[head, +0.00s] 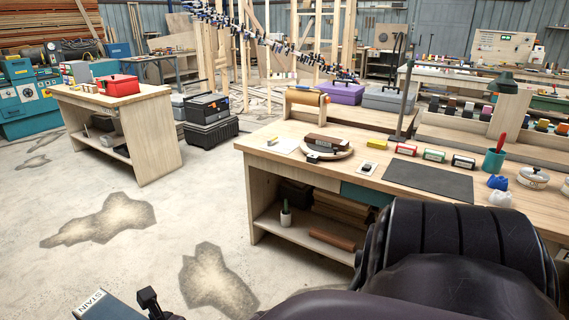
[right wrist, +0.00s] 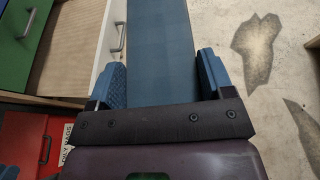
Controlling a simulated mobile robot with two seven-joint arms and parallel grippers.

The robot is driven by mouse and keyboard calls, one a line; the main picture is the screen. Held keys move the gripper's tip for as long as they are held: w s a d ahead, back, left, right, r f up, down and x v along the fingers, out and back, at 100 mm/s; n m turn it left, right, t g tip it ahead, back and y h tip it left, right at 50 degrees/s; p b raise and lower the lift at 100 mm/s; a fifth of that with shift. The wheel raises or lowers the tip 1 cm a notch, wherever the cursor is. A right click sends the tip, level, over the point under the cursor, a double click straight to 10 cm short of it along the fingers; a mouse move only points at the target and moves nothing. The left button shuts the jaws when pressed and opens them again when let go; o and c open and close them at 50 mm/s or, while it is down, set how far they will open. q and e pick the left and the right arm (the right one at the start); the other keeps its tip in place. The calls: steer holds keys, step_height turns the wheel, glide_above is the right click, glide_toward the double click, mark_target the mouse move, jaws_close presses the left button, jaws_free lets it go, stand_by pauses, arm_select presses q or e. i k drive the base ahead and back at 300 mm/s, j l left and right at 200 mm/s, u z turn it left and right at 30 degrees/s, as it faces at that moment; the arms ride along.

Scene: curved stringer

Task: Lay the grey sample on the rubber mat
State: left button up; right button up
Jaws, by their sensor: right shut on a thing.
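The grey sample (right wrist: 160,32) is a long flat blue-grey board in the right wrist view, running away between the fingers. My right gripper (right wrist: 161,78) is shut on it, a blue pad at each side. In the head view, a grey board (head: 112,308) with a white label reading STAIN shows at the bottom left edge, a small black part beside it; it looks like the same sample. The rubber mat (head: 428,181) is a flat dark grey rectangle on the right workbench, bare, well apart from the sample. My left gripper is not in view.
Near the mat on the workbench (head: 262,138) stand small coloured boxes (head: 434,155), a teal cup (head: 493,161), blue and white items and a round board (head: 328,151). Open drawers (right wrist: 80,45) and a red front lie left in the wrist view. Stained concrete floor (head: 150,255) is open.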

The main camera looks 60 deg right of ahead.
mark_target(429, 180)
steer(key=i+l+z, duration=0.1)
steer(key=z, duration=1.1)
steer(key=i+l+z, duration=0.1)
steer(key=z, duration=0.25)
steer(key=i+z, duration=0.25)
steer(key=z, duration=0.15)
steer(key=i+z, duration=0.15)
steer(key=z, duration=0.2)
steer(key=i+j+z, duration=0.2)
steer(key=z, duration=0.15)
steer(key=i+j+z, duration=0.25)
steer(key=z, duration=0.15)
steer(key=i+j+z, duration=0.3)
steer(key=i+j, duration=0.25)
steer(key=j, duration=0.15)
steer(key=i+j, duration=0.2)
steer(key=j, duration=0.15)
steer(key=i+j, duration=0.25)
steer(key=j+z, duration=0.05)
steer(key=j, duration=0.05)
